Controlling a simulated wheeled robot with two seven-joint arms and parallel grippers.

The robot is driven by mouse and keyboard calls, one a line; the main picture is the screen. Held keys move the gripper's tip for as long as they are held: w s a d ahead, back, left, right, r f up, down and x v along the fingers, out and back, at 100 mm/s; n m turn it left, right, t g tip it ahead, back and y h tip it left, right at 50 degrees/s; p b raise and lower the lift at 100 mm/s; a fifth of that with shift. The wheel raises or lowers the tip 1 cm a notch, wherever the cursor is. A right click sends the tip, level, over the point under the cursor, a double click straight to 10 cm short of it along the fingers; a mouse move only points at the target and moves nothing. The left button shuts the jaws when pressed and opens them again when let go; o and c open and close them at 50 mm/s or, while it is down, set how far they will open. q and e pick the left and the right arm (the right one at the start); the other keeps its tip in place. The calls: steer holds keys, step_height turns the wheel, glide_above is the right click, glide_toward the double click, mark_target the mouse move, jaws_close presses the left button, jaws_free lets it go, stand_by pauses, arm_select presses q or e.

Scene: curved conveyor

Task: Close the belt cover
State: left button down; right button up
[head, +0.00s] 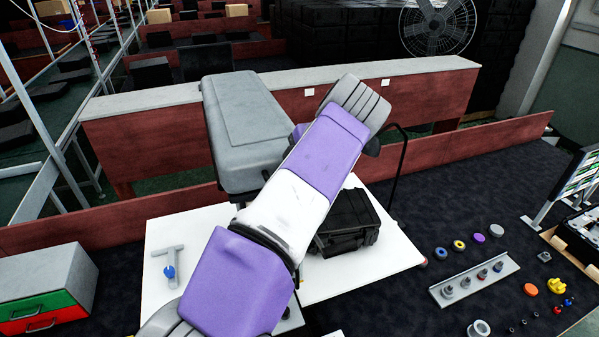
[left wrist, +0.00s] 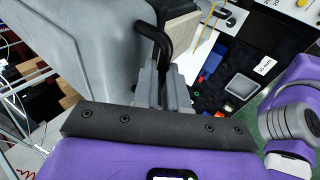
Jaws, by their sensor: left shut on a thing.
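The grey belt cover (head: 245,130) stands raised behind the white table (head: 365,265) in the head view, left of my arm. My arm hides part of its right side. In the left wrist view, the large grey cover (left wrist: 75,50) fills the upper left, with a black bent handle (left wrist: 151,42) beside it. My left gripper (left wrist: 165,78) is shut on this handle. My left arm crosses the middle of the head view and hides its gripper there. My right gripper is not in view.
A black case (head: 345,225) lies on the white table, partly behind my arm. A grey T-shaped piece (head: 168,253) lies at the table's left. A rail with pegs (head: 475,280) and several small parts lie on the right. A grey drawer box (head: 45,285) stands front left.

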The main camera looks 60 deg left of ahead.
arm_select(q)
steer(key=shift+f, duration=0.15)
steer(key=c, duration=1.2)
jaws_free()
steer(key=shift+w, duration=0.1)
steer(key=shift+o, duration=0.2)
steer(key=p+v, duration=0.1)
steer(key=v, duration=0.6)
steer(key=shift+r, duration=0.25)
steer(key=shift+d, duration=0.15)
